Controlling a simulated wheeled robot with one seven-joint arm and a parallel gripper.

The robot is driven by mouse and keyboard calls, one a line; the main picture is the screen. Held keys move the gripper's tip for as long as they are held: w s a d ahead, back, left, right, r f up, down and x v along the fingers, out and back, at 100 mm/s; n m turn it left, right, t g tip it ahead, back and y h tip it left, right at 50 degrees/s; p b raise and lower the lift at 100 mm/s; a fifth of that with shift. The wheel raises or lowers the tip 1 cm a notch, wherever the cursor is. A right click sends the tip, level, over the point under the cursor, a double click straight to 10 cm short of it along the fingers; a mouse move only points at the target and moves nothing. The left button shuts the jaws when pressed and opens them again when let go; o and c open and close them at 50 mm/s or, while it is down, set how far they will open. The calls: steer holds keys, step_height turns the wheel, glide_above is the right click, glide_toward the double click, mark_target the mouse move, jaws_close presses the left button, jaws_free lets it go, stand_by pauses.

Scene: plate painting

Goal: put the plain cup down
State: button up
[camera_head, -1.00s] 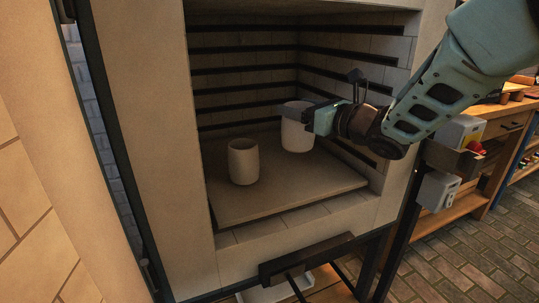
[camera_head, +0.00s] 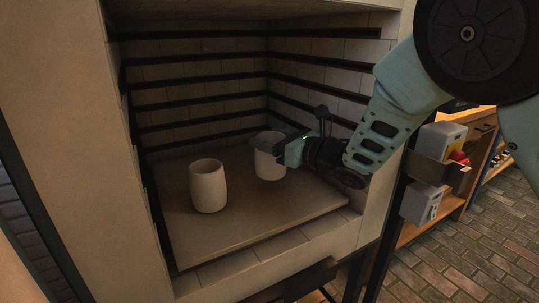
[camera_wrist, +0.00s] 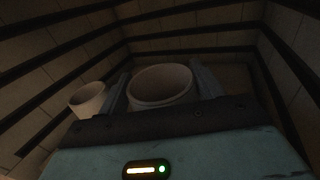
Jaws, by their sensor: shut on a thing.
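A plain pale cup (camera_head: 269,160) is upright inside the kiln, over the back right part of the kiln shelf (camera_head: 250,212). My gripper (camera_head: 277,145) is shut on it near its rim, reaching in from the right. In the wrist view the cup (camera_wrist: 161,86) stands between my two fingers, its open mouth facing up. I cannot tell whether its base touches the shelf. A second pale cup (camera_head: 208,186) stands upright on the shelf to the left, apart from the held one; it also shows in the wrist view (camera_wrist: 88,100).
Kiln walls with dark heating grooves (camera_head: 190,110) close in behind and at the sides. The front of the shelf is clear. A grey control box (camera_head: 437,145) is outside at the right, with a workbench (camera_head: 478,165) beyond.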

steer(key=shift+f, duration=1.7)
steer(key=shift+f+b, duration=0.1)
steer(key=shift+b, duration=0.25)
steer(key=o, duration=1.5)
steer(key=v, duration=1.2)
